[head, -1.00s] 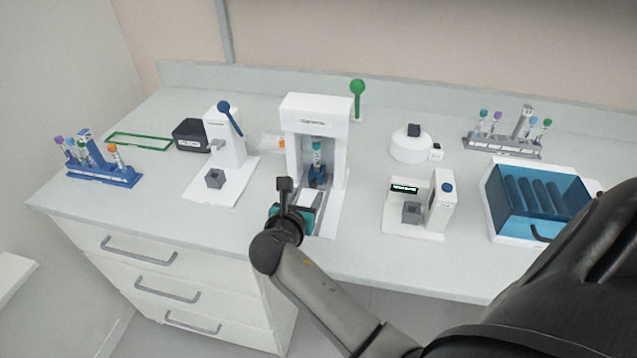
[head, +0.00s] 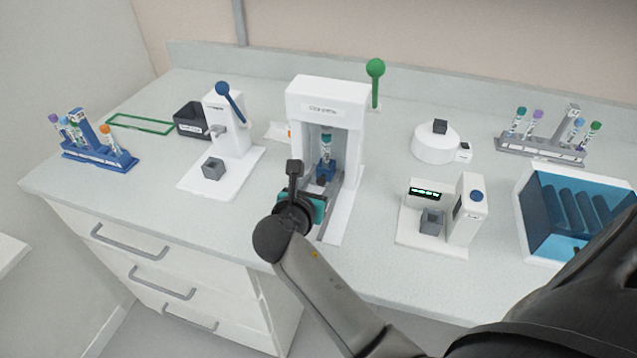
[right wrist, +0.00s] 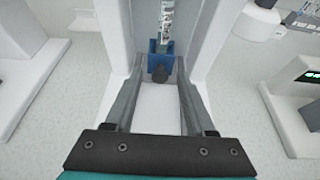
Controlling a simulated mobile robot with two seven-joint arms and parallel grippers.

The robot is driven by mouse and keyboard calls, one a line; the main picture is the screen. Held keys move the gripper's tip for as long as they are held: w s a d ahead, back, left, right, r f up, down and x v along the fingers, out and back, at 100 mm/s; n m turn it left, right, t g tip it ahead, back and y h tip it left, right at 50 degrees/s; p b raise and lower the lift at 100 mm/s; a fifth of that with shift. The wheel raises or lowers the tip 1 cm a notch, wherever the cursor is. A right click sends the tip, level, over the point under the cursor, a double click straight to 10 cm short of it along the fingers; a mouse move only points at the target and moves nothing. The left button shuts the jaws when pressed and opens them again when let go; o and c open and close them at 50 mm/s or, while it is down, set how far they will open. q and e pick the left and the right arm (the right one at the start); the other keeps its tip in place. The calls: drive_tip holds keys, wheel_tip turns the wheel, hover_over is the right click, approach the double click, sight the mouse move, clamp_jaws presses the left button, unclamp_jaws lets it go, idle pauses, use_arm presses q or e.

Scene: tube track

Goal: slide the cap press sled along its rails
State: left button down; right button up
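The cap press (head: 327,107) is a white frame with a green ball lever. Inside it a blue sled (head: 325,171) holds an upright tube with a blue-green cap. In the right wrist view the blue sled (right wrist: 157,55) shows ahead with a dark round knob (right wrist: 159,74) on its near side. My right gripper (head: 322,196) is at the front of the press, over the rail area. In the wrist view its two grey fingers stand apart, one on each side of the knob, with white base between them. I cannot tell whether they touch anything. My left gripper is out of view.
A white device with a blue lever (head: 215,125) stands left of the press. A white device with a green display (head: 450,205) stands to the right. Tube racks stand at far left (head: 100,158) and far right (head: 545,148). A blue bin (head: 531,205) is at right.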

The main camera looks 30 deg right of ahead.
clamp_jaws()
idle(1.2)
